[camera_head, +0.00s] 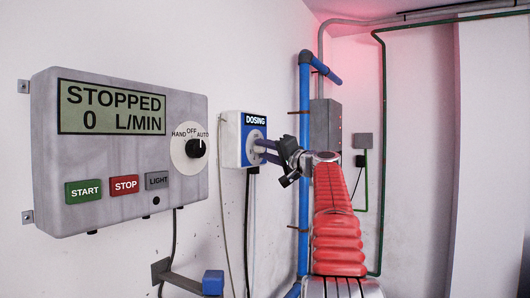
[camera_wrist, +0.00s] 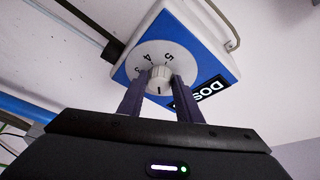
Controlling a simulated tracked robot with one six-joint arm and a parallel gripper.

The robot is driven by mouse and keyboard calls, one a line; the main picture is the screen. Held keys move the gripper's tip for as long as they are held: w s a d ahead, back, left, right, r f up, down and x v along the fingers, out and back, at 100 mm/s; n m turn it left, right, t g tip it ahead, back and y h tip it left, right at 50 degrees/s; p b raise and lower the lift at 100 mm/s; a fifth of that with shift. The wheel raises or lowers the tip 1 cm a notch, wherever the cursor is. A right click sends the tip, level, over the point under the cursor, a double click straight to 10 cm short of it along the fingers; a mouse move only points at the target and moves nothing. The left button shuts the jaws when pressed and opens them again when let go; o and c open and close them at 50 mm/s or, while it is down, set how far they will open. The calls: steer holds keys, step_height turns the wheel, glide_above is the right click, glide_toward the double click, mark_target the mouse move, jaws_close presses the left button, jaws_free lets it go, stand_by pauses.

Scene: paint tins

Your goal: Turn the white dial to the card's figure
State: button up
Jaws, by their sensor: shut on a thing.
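A white and blue box labelled DOSING (camera_head: 231,146) hangs on the wall in the head view. In the wrist view its blue front (camera_wrist: 215,68) carries a round light-grey scale (camera_wrist: 150,50) with figures, of which 5 and 4 are readable, turned upside down. The white dial (camera_wrist: 159,73) is a ribbed knob in the middle of the scale, with a dark mark on its near side. My gripper (camera_head: 263,150) is shut on the dial, one dark finger on each side. The fingers hide part of the scale. I cannot make out a card with a figure.
A grey control panel (camera_head: 110,160) stands left of the box, reading STOPPED 0 L/MIN, with a black selector knob (camera_head: 196,148) and several buttons. A blue pipe (camera_head: 304,170) runs up the wall behind my arm. Cables (camera_head: 250,230) hang below the box.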

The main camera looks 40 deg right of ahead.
steer(key=shift+d+m, duration=0.2)
steer(key=shift+m, duration=0.1)
steer(key=o, duration=1)
steer(key=shift+a, duration=0.1)
steer(key=shift+o, duration=0.2)
steer(key=shift+s, duration=0.15)
steer(key=v, duration=1.3)
steer(key=shift+s, duration=0.3)
steer(key=shift+a, duration=0.1)
